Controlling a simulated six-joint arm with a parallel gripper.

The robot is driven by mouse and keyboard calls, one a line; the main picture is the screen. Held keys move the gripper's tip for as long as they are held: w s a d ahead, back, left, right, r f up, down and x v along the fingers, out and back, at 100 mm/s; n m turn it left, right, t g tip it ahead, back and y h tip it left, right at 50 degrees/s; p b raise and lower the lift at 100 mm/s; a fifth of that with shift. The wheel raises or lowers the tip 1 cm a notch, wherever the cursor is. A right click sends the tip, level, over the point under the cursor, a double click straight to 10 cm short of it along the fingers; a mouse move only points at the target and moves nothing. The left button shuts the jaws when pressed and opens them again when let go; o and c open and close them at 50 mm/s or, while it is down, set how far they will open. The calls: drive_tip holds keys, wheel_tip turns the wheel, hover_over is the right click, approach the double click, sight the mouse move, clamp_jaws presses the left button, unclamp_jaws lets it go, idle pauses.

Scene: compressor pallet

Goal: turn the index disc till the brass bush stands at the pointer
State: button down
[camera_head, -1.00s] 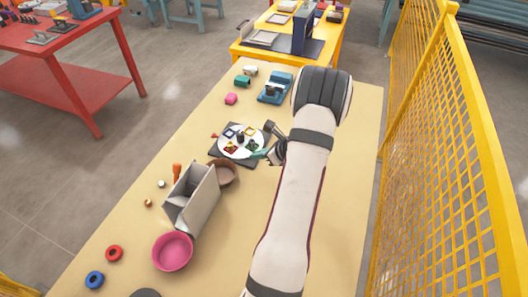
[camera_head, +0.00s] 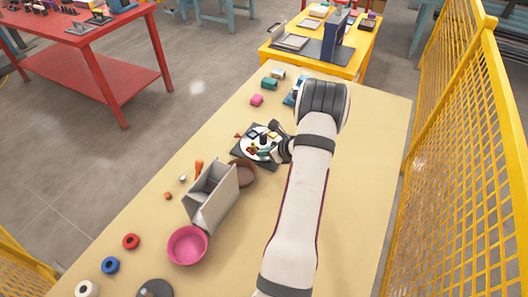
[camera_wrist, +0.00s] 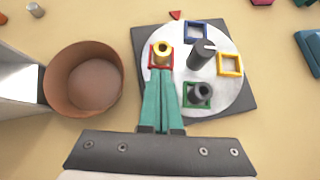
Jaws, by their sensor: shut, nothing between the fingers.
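The white index disc (camera_wrist: 228,92) lies on a dark square base (camera_wrist: 245,88) and also shows in the head view (camera_head: 250,144). It carries red, blue (camera_wrist: 195,31), yellow (camera_wrist: 230,64) and green frames. The brass bush (camera_wrist: 162,49) stands in the red frame (camera_wrist: 153,61), at the disc's left in the wrist view. A dark bush (camera_wrist: 202,91) stands at the green frame (camera_wrist: 187,100). A dark post (camera_wrist: 199,55) rises near the middle. The red pointer (camera_wrist: 176,15) is at the top edge. My gripper (camera_wrist: 163,72) is shut and empty, its teal tips at the red frame; contact is unclear.
A brown bowl (camera_wrist: 62,78) and a grey open box (camera_head: 209,205) stand close to the disc. A pink bowl (camera_head: 187,246) stands nearer the front. The table's right side is largely clear beside my arm.

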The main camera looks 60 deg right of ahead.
sight(243, 146)
drive_tip(key=shift+w+a, duration=0.3)
drive_tip(key=shift+w, duration=0.45)
idle(0.7)
drive_tip(key=shift+w, duration=1.55)
drive_tip(key=shift+w+d, duration=0.2)
drive_tip(key=shift+w, duration=0.4)
drive_tip(key=shift+w+d, duration=0.2)
drive_tip(key=shift+w, duration=0.35)
drive_tip(key=shift+w+d+m+h, duration=0.3)
drive_tip(key=shift+w+m+h, duration=0.25)
drive_tip(key=shift+m, duration=0.25)
drive_tip(key=shift+d, duration=0.15)
drive_tip(key=shift+w+d, duration=0.15)
drive_tip(key=shift+w, duration=0.05)
